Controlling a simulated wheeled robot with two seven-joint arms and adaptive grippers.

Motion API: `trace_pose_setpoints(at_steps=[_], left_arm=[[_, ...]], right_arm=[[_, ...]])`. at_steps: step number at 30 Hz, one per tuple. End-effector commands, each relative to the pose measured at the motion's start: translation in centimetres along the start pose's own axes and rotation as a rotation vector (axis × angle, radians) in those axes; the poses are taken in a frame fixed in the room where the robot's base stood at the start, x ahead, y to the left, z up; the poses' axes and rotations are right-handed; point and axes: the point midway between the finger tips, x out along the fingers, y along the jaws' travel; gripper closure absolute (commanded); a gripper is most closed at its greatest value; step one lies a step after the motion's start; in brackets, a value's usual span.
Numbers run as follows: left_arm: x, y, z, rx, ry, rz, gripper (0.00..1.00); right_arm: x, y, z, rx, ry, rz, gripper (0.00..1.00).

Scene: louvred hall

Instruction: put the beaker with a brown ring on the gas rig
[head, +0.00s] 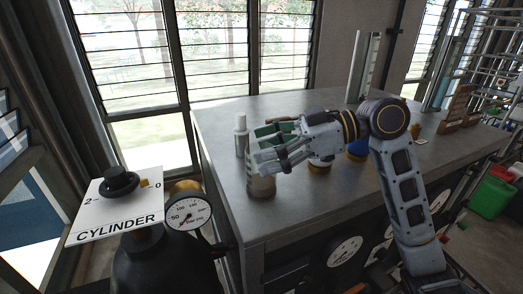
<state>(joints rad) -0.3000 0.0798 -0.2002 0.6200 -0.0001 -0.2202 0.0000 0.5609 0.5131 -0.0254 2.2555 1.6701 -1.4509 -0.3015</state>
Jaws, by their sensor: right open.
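My right gripper (264,148) is open above the grey table near its left front edge, its fingers pointing left. A grey-brown cylindrical vessel (261,186) stands upright on the table just below the fingertips; its top is partly hidden by them. A brown ring on it is too unclear to confirm. A second vessel with a yellow-brown band (319,167) stands behind my right wrist, mostly hidden. I cannot tell for sure which one is the beaker with a brown ring. The gas rig cannot be made out for certain. My left gripper is out of view.
A white bottle (241,135) stands left of the gripper, and a blue vessel (357,150) behind my arm. A dark gas cylinder (165,262) with a gauge (187,213) and CYLINDER sign (118,208) stands front left. The table's (222,108) back left is clear.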

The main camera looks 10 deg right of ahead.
Motion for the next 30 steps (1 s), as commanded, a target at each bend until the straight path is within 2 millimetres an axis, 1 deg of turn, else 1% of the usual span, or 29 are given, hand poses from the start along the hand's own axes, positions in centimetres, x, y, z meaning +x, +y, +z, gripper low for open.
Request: trace_pose_setpoints(at_steps=[1,9,15,20,30], left_arm=[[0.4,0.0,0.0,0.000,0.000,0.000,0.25],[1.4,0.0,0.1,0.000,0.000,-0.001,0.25],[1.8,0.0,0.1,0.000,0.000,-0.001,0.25],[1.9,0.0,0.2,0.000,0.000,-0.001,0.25],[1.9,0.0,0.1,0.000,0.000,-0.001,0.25]], right_arm=[[-0.5,0.0,0.2,0.000,0.000,0.001,0.25],[-4.0,0.0,0.3,0.000,0.000,0.002,0.25],[-5.8,0.0,0.2,0.000,-0.001,0.000,0.25],[-6.4,0.0,0.1,0.000,0.000,-0.001,0.25],[-6.4,0.0,0.1,0.000,0.000,-0.001,0.25]])
